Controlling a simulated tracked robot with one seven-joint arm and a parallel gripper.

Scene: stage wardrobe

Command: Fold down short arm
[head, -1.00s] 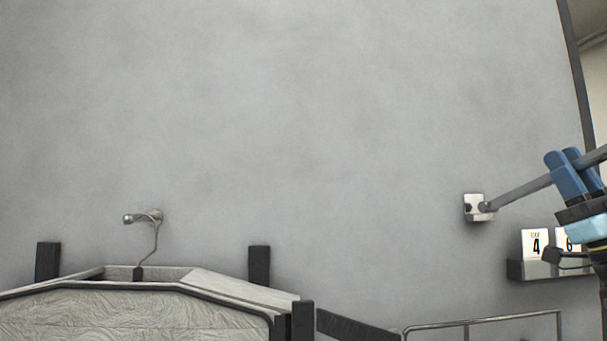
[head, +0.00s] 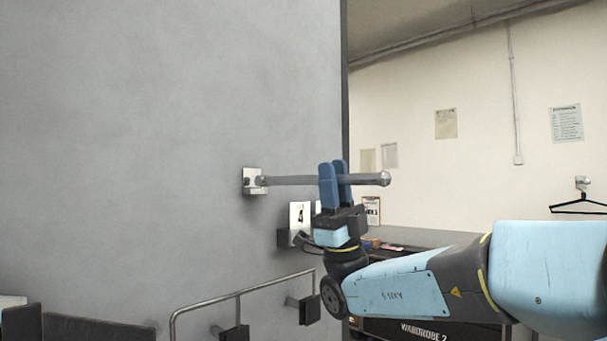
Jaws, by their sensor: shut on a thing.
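The short arm is a grey metal rod (head: 290,181) with a round knob at its free end. It is joined to a small pale bracket (head: 249,181) on the grey wall and stands out to the right, looking about level. My gripper (head: 335,167) comes from below, its two blue fingers upright and shut around the rod, nearer the knob than the bracket. Part of the rod is hidden behind the fingers.
A metal rail (head: 240,293) stands lower left. A counter (head: 430,238) is behind my arm. A black hanger (head: 578,207) hangs far right.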

